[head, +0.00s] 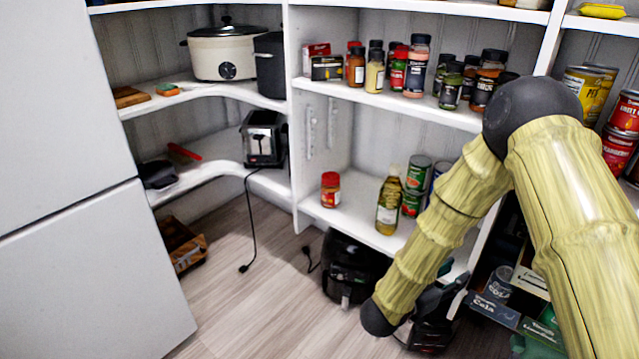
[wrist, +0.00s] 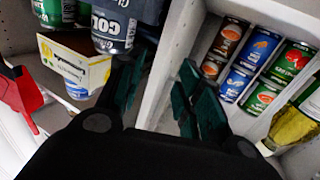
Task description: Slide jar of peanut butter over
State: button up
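A small jar with a red lid and red label (head: 330,190), which looks like the peanut butter, stands upright on the middle shelf (head: 352,213) in the head view. It stands left of the oil bottle, with a gap between them. I cannot make out the jar in the wrist view. My gripper (head: 448,302) is low and to the right of the jar, well apart from it, and partly hidden by my arm. In the wrist view my gripper (wrist: 163,78) has its fingers apart with nothing between them, in front of a white shelf upright (wrist: 178,45).
An oil bottle (head: 389,205) and green cans (head: 417,178) stand right of the jar; the bottle also shows in the wrist view (wrist: 293,125). A black appliance (head: 350,268) is on the floor below. Cola boxes (head: 494,310) are at lower right.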

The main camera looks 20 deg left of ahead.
aim_at(329, 194)
jog(key=u, duration=0.45)
jog(key=i, duration=0.85)
jog(key=u, duration=0.5)
